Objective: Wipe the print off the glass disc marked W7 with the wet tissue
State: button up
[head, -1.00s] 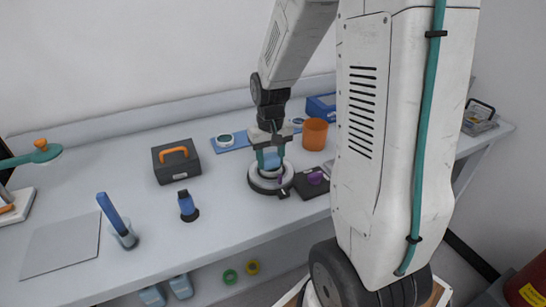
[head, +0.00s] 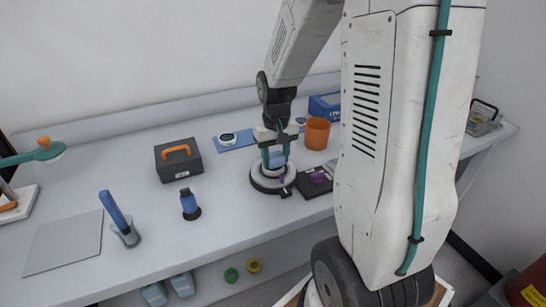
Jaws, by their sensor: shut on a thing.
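My gripper (head: 276,164) is shut on a pale blue thing (head: 277,157), which may be the wet tissue; it is too small to be sure. It points down over a round stand with a white ring and dark base (head: 262,185). A glass disc may lie on this stand, but the gripper covers its middle. I cannot read a W7 mark or see a print. I cannot tell whether the held thing touches the stand's top.
Right of the stand are a dark mat (head: 306,190) with a purple piece (head: 318,177) and an orange cup (head: 316,134). The bench front between is clear.

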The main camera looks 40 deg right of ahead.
jog(key=shift+s+d, duration=0.15)
jog(key=shift+d, duration=0.35)
jog(key=shift+a, duration=0.15)
jog(key=shift+w+a, duration=0.25)
jog(key=shift+a, duration=0.4)
jog(key=shift+w+a, duration=0.2)
jog(key=shift+a, duration=0.45)
jog(key=shift+s+d, duration=0.3)
jog(key=shift+d, duration=0.45)
jog(key=shift+d, duration=0.1)
jog(key=shift+s+d, duration=0.15)
jog(key=shift+d, duration=0.45)
jog(key=shift+w+a, duration=0.3)
jog(key=shift+a, duration=0.6)
jog(key=shift+a, duration=0.1)
